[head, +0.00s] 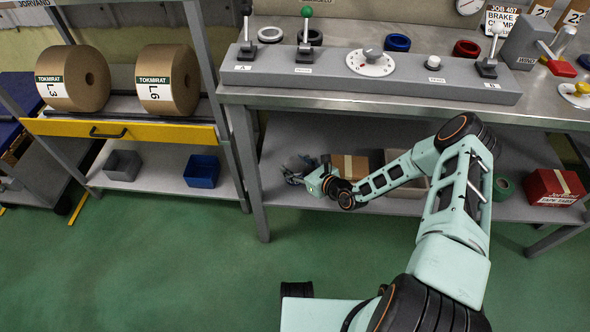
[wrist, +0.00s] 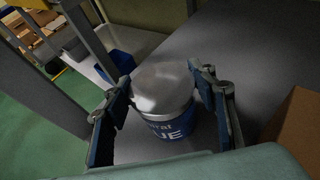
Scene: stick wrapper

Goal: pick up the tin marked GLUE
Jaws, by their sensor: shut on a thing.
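The tin (wrist: 163,92) has a shiny silver lid and a blue label with white letters, of which "UE" shows; the rest of the word is hidden. It stands between the two fingers of my gripper (wrist: 160,78) in the wrist view, and the gripper is shut on it. In the head view my gripper (head: 294,178) reaches in over the left part of the lower shelf (head: 345,128), under the bench. The tin is hard to make out there.
A cardboard box (head: 349,166) is close to the right of my gripper. The bench top (head: 425,112) is above, and a table leg (head: 250,180) is to the left. A red box (head: 553,187) and green tape roll (head: 503,188) lie farther right.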

